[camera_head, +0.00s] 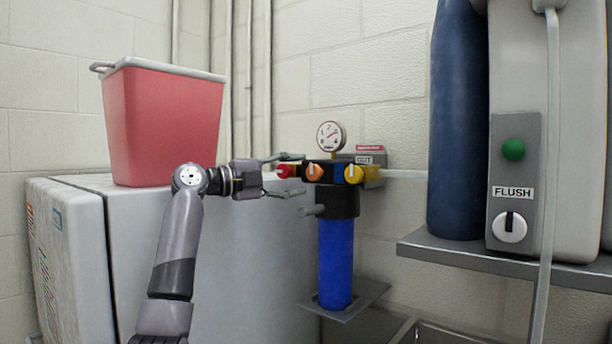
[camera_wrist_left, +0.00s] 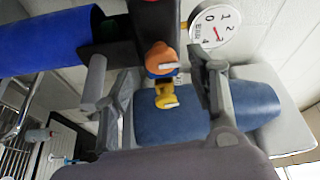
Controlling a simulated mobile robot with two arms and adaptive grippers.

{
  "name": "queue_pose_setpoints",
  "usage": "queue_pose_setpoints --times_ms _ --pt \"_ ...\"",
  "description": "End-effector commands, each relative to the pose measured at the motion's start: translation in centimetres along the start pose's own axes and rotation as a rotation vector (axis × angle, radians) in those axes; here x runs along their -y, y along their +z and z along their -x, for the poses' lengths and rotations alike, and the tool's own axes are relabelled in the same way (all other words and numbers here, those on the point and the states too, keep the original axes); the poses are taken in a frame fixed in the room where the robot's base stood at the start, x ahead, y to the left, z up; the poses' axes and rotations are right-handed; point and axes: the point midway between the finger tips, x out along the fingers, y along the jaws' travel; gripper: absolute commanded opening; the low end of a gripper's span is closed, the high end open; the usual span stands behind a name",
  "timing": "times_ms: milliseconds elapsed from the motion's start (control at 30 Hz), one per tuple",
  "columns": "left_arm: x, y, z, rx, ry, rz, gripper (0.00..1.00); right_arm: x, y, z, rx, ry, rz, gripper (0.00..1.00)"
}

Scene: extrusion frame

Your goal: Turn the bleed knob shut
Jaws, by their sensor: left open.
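A filter manifold (camera_head: 325,183) on the wall carries a red knob (camera_head: 283,171), an orange knob (camera_head: 314,172) and a yellow knob (camera_head: 353,174). I cannot read which is the bleed knob. My left gripper (camera_head: 289,175) is open, its fingers reaching from the left above and below the red knob. No contact shows clearly. In the left wrist view, the orange knob (camera_wrist_left: 162,58) and yellow knob (camera_wrist_left: 166,97) show between the spread fingers of my left gripper (camera_wrist_left: 150,62). A round gauge (camera_head: 331,136) stands above the manifold. My right gripper is not in view.
A blue filter housing (camera_head: 335,262) hangs below the manifold above a grey plate (camera_head: 345,301). A red bin (camera_head: 163,125) stands on a white cabinet (camera_head: 75,207) at left. At right, a shelf (camera_head: 500,262) holds a dark blue cylinder (camera_head: 456,130) and a FLUSH panel (camera_head: 514,165).

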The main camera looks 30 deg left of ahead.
Motion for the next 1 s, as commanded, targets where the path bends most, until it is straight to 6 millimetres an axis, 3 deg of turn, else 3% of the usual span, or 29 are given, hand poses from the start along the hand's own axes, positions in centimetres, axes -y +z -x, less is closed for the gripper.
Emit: queue_pose_setpoints --times_ms 100,300,1000 --pt "-0.1 0.1 2.0 0.003 0.002 -0.001 0.52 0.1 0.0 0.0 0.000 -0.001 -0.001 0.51" --pt "-0.1 0.0 3.5 0.000 0.003 -0.001 0.52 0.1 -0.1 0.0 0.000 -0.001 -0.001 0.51" --pt "-0.1 0.0 3.6 -0.001 0.002 0.000 0.52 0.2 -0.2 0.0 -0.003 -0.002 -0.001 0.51"
